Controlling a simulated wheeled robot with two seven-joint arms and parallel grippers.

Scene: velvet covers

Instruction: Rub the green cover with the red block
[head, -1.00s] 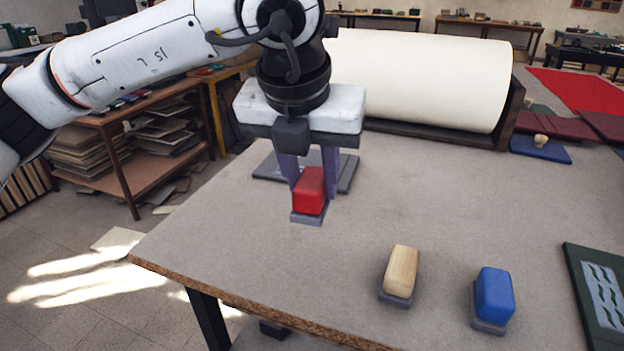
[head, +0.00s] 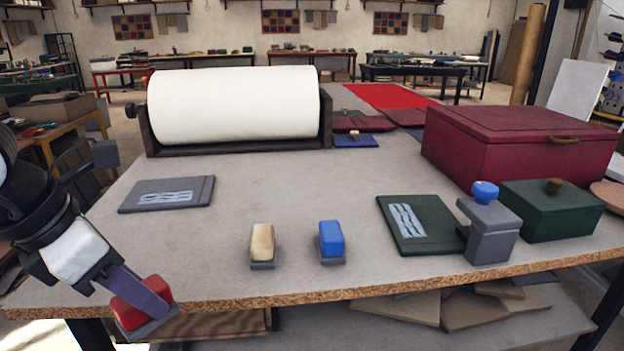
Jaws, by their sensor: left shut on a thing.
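The red block (head: 158,288), with a grey pad under it, is in my left gripper (head: 140,295) at the lower left of the head view. The gripper is shut on the block and holds it tilted, in front of the table's front-left edge. The flat dark green cover (head: 436,228), with a pale wavy patch, lies on the table right of the middle, well apart from the block. My right gripper is not in view.
A tan block (head: 262,242) and a blue block (head: 331,239) stand between gripper and green cover. A grey cover (head: 190,194) lies at left. A grey container (head: 490,232) with blue knob adjoins the green cover; a green box (head: 553,212) and maroon box (head: 510,140) stand right.

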